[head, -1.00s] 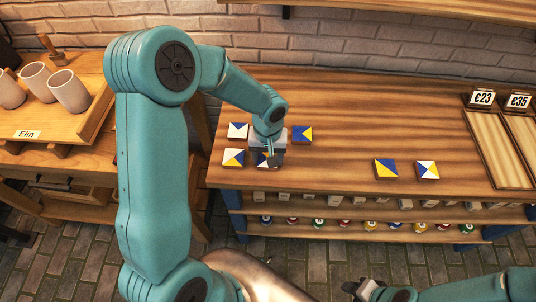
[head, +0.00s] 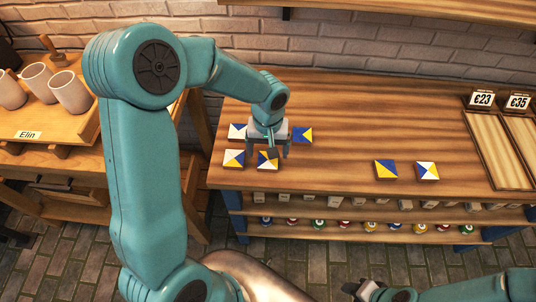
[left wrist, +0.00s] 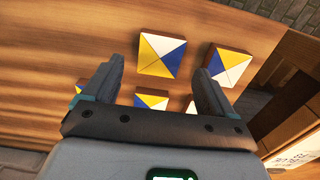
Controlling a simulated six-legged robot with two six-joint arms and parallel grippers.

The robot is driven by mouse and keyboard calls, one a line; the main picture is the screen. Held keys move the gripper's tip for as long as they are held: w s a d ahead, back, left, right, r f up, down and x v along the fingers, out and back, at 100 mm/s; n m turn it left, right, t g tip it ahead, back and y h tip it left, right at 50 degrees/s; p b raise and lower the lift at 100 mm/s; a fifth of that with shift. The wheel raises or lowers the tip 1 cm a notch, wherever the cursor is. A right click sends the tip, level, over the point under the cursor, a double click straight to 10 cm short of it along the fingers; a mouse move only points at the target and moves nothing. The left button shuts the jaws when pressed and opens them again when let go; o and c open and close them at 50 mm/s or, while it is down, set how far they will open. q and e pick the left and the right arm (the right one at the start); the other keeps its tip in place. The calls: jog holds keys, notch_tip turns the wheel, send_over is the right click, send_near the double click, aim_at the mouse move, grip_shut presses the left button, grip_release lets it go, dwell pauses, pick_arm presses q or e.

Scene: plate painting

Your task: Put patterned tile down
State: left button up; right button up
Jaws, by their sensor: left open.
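Several square patterned tiles in white, blue and yellow lie flat on the wooden table. In the head view one group is at left: a front tile (head: 263,164), a front-left tile (head: 233,158), a back-left tile (head: 237,131) and a back-right tile (head: 303,135). My left gripper (head: 278,153) is open and empty, just above and behind the front tile, apart from it. In the left wrist view its open fingers (left wrist: 160,68) frame a whole tile (left wrist: 162,54) lying beyond them; other tiles are partly hidden. My right gripper (head: 364,290) is at the bottom edge, its jaws unclear.
Two more tiles (head: 386,170) lie right of the group. Price signs (head: 483,98) stand behind wooden trays (head: 490,150) at the right. Small pots (head: 319,223) line the shelf below. A side table with cups (head: 70,91) is at left. The table's middle is clear.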

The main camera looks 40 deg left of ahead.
aim_at(268, 160)
pick_arm(q)
notch_tip(268, 160, up, 8)
dwell(0.5)
jog(key=shift+s, duration=0.1)
